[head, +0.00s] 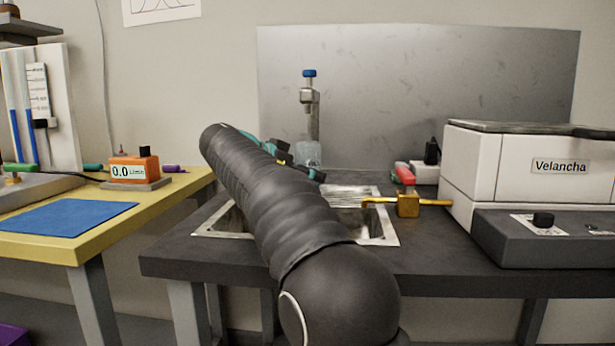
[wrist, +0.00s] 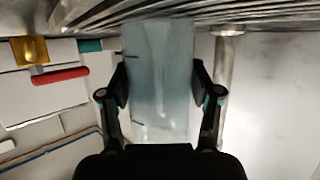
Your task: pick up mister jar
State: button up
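The mister jar is a clear, pale bluish glass vessel (wrist: 160,80) with dark marks on its side, filling the middle of the wrist view. My gripper (wrist: 160,85) is around the jar, one black finger on each side. Both pads appear to press against the glass. In the head view my gripper (head: 290,155) is mostly hidden by my dark arm. The jar's lower part is hard to see there.
A sink (head: 378,228) is set in the dark bench (head: 430,255), partly behind my arm. A brass valve with a red handle (head: 407,200) and the white Velancha machine (head: 530,170) stand on the right. A metal panel (head: 430,90) backs the bench. A yellow table (head: 70,250) is on the left.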

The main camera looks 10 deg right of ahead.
jog(key=c, duration=0.8)
jog(key=shift+r, duration=0.2)
